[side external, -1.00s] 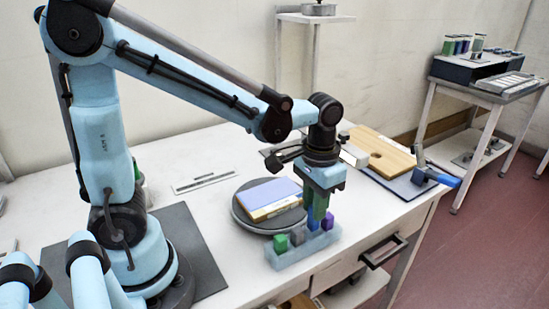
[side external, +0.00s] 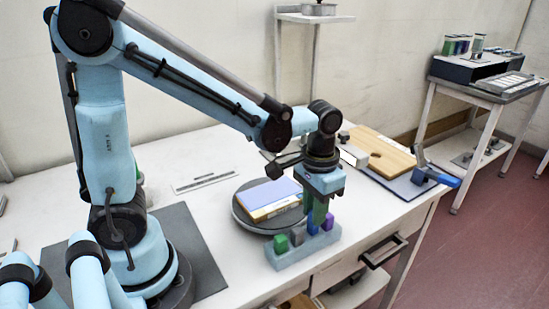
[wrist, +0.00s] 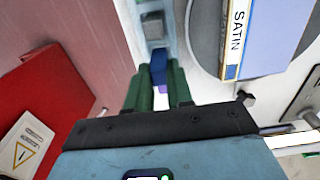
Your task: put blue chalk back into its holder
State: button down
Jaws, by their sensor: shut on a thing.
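The blue chalk (side external: 312,228) is upright between the green fingers of my gripper (wrist: 157,78). It also shows in the wrist view (wrist: 160,62). The holder (side external: 290,258) is a pale, translucent blue block near the table's front edge. The blue chalk is in line with the holder's row, between the grey chalk (side external: 297,236) and the purple chalk (side external: 327,221). Its lower end is at the holder's top; how deep it sits I cannot tell. A green chalk (side external: 281,244) stands at the left end. My gripper is shut on the blue chalk, directly above the holder.
A round grey turntable (side external: 248,215) with a box labelled SATIN (wrist: 234,40) is close behind the holder. A wooden board (side external: 385,155) and a blue-handled tool (side external: 437,176) lie at the right. The table's front edge with a drawer handle (side external: 384,250) is close by.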

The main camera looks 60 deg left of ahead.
jog(key=shift+f, duration=0.5)
jog(key=c, duration=0.9)
grip_release()
jog(key=shift+r, duration=3.55)
